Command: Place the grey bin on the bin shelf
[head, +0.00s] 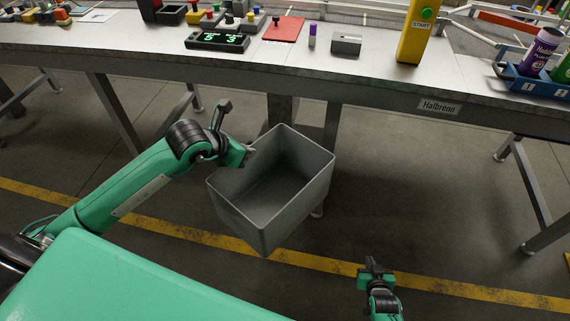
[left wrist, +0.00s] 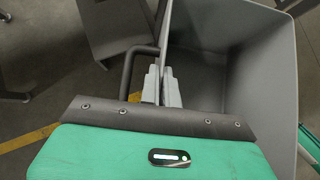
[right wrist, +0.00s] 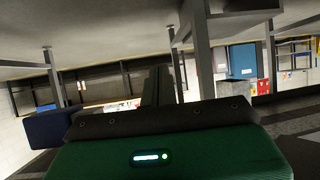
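The grey bin (head: 290,205) is an empty open-topped box. It hangs above the floor in front of the workbench, slightly tilted in the head view. My left gripper (head: 246,153) is at its upper left rim. In the left wrist view, the pale fingers (left wrist: 162,86) are closed on the wall of the bin (left wrist: 245,45). My right gripper (head: 375,268) is low at the front right, apart from the bin and empty. Whether its fingers are open is unclear. I cannot make out a bin shelf for certain in any view.
The long workbench (head: 290,72) crosses the back, with a "Halbrenn" label on its front edge. It holds buttons, a yellow start post (head: 417,30) and a blue bottle rack (head: 535,85). Bench legs (head: 530,185) stand below. The floor (head: 420,200) between is clear, with a yellow line.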

